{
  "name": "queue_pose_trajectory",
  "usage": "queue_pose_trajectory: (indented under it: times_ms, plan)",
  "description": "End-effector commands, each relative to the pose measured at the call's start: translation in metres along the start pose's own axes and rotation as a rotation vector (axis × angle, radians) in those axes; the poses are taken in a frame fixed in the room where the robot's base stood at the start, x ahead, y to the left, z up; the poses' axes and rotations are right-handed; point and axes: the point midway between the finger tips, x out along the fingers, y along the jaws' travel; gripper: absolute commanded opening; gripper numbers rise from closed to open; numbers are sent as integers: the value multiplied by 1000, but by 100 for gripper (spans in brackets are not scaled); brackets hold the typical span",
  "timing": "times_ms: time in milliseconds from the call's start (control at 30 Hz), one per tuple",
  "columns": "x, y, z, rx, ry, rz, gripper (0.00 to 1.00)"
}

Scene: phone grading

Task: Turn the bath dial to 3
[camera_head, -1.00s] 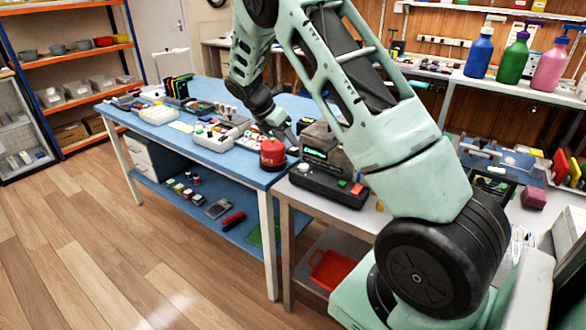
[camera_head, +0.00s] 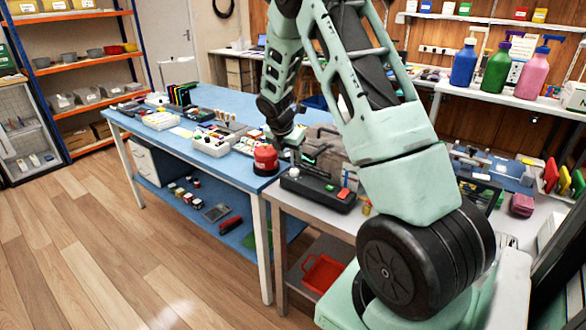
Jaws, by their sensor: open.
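A dark box-shaped unit (camera_head: 318,191) stands on the grey bench to the right of the blue table, and I take it to be the bath.
A red round canister (camera_head: 265,158) stands on the blue table's (camera_head: 236,169) near corner, close left of my gripper. Trays of small parts lie further left. A red bin (camera_head: 322,274) sits on the lower shelf. My arm covers part of the grey bench.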

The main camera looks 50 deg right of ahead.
Motion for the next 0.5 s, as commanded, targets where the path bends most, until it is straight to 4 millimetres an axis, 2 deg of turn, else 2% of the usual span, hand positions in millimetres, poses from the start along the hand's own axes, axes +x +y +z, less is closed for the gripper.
queue_pose_trajectory:
  times_ms: [33,200,300,500]
  plan:
    - [12,0,0,-1,1,-4,50]
    - [44,0,0,-1,1,-4,50]
    - [59,-1,0,0,0,-4,50]
    - [75,0,0,0,-1,-1,50]
